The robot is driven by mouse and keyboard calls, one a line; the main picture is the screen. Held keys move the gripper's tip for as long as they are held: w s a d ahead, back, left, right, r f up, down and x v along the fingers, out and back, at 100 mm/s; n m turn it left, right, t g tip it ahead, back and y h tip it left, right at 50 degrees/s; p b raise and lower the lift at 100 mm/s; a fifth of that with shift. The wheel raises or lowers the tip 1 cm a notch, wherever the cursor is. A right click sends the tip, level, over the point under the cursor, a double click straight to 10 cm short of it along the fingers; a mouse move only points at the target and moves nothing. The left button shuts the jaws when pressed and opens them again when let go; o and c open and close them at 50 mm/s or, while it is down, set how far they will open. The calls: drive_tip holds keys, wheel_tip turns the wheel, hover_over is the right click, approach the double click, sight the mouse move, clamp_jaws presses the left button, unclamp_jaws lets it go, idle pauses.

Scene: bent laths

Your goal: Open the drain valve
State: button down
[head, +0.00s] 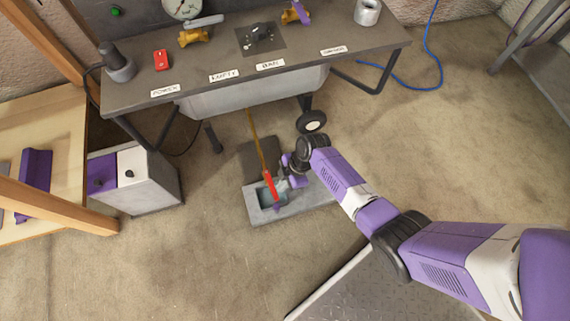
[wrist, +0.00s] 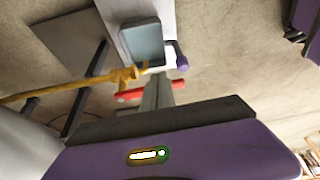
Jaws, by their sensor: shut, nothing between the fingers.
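The drain valve's brass body (wrist: 126,76) sits at the end of a thin brass pipe (head: 257,138) that comes down from under the bench. Its red lever (head: 270,185) runs roughly along the line of the pipe, above a grey basin (head: 302,208) on the floor. In the wrist view the red lever (wrist: 132,96) shows on both sides of my fingers, which hide its middle. My gripper (head: 287,170) is shut and empty, just right of the lever in the head view; its fingers (wrist: 157,88) point towards the basin. I cannot tell whether they touch the lever.
The bench (head: 225,95) with a grey tank (head: 250,97) below it stands behind the valve. A grey and purple cabinet (head: 140,178) stands at left. The floor at right is mostly clear, apart from a blue hose (head: 405,88).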

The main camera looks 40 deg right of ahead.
drive_tip(key=shift+a+m, duration=0.3)
drive_tip(key=shift+m, duration=0.1)
idle(0.3)
